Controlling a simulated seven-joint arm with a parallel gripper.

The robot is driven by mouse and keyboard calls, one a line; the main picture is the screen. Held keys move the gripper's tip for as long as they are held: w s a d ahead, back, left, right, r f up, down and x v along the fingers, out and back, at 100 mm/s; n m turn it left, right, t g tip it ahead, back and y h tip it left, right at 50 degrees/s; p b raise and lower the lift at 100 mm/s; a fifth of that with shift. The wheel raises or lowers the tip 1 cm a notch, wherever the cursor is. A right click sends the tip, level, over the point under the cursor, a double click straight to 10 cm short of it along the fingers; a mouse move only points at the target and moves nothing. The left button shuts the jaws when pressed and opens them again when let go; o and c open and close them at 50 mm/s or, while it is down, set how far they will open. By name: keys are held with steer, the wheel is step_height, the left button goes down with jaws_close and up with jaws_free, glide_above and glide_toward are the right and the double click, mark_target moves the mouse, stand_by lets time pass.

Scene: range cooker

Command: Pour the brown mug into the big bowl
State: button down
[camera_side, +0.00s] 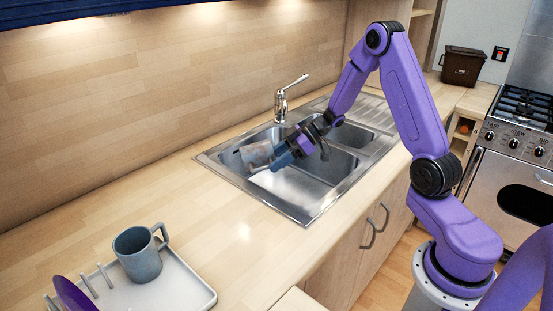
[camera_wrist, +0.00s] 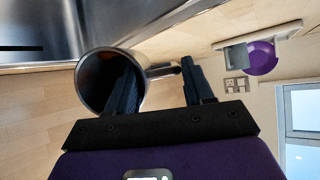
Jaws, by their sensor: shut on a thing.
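A mug (camera_side: 256,154), greyish with a brown tint, is held over the sink in the side view, tipped well over on its side. In the wrist view the mug (camera_wrist: 88,84) shows its round open mouth and a handle on the right; its inside is dark and I cannot tell what it holds. My gripper (camera_side: 277,160) is shut on the mug at its handle side. In the wrist view my gripper's fingers (camera_wrist: 156,66) straddle that side, one overlapping the mouth. I see no big bowl in either view.
The steel sink (camera_side: 307,201) has a tap (camera_side: 283,100) behind the held mug. A grey-blue mug (camera_side: 138,255) stands on a drying tray (camera_side: 196,297) beside a purple plate (camera_side: 72,293). The counter between is clear. A brown bin (camera_side: 462,66) and cooker (camera_side: 520,150) are at right.

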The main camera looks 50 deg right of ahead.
steer(key=shift+f, duration=0.15)
stand_by(0.5)
steer(key=shift+s+d+f+t+y, duration=0.15)
steer(key=shift+f+t+y, duration=0.15)
steer(key=shift+y, duration=0.2)
steer(key=shift+f, duration=0.1)
steer(key=shift+d+y, duration=0.1)
steer(key=shift+y, duration=0.2)
stand_by(0.7)
steer(key=shift+s+d+t+y, duration=0.15)
steer(key=shift+t+y, duration=0.25)
steer(key=shift+t, duration=0.1)
steer(key=shift+s+d+y, duration=0.1)
steer(key=shift+y, duration=0.2)
stand_by(0.6)
steer(key=shift+d+t+y, duration=0.1)
steer(key=shift+t+y, duration=0.2)
steer(key=shift+t, duration=0.1)
steer(key=shift+s+d+f, duration=0.1)
stand_by(0.8)
steer(key=shift+s+d+t+y, duration=0.15)
steer(key=shift+t+y, duration=0.25)
steer(key=shift+y, duration=0.2)
